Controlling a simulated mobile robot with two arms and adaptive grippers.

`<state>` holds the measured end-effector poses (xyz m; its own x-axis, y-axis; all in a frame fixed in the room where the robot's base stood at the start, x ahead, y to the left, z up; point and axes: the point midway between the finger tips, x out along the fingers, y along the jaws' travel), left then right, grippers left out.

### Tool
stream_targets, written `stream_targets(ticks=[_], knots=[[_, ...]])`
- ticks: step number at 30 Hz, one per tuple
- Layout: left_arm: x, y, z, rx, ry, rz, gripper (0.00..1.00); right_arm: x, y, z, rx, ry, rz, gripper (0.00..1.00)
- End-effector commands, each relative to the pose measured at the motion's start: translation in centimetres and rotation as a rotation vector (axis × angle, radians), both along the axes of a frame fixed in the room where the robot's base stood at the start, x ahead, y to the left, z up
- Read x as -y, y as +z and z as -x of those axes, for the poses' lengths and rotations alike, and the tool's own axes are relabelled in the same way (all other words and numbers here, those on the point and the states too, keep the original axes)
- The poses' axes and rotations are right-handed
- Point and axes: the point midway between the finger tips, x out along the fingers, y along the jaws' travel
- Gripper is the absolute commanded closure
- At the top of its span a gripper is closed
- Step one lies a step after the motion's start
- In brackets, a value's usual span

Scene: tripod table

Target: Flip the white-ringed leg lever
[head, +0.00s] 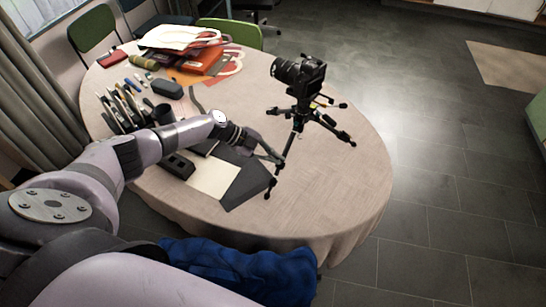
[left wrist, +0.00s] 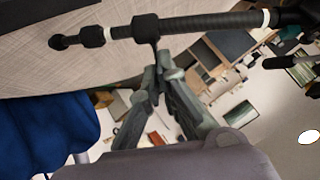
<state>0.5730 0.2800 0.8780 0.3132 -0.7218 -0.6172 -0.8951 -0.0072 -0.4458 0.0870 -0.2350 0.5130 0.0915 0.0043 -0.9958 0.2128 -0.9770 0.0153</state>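A black tripod (head: 298,122) with a camera (head: 299,75) on top stands on the round table. My left gripper (head: 278,160) reaches its near leg from the left. In the left wrist view this leg (left wrist: 205,23) runs across the top, its foot (left wrist: 60,41) at left, with a white ring (left wrist: 265,18) at right and a pale ring by the clamp. A dark lever (left wrist: 153,50) hangs from the clamp towards the fingertips of my left gripper (left wrist: 158,72). The fingertips are together at its lower end; whether they grip it is unclear. My right gripper is not in view.
The table (head: 340,190) has free room right of the tripod. A black case (head: 178,165) and papers (head: 212,178) lie under my left forearm. Bags (head: 190,45), pens and a dark cup (head: 163,113) stand farther back. Blue cloth (head: 240,270) is at the near edge.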

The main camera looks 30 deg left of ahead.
Motion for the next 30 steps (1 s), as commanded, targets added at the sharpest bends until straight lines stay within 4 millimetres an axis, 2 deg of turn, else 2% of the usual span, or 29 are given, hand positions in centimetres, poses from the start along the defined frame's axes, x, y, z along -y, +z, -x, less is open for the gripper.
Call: stream_targets(ticks=[19, 27, 30], knots=[[0.11, 0.24, -0.34, -0.053, 0.002, 0.005, 1.00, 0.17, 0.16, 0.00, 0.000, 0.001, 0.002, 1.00], [0.10, 0.19, -0.30, -0.053, 0.001, 0.004, 0.81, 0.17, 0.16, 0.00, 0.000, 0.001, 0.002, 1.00], [0.09, 0.16, -0.27, -0.053, -0.001, 0.003, 0.77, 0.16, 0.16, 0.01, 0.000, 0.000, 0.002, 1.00]])
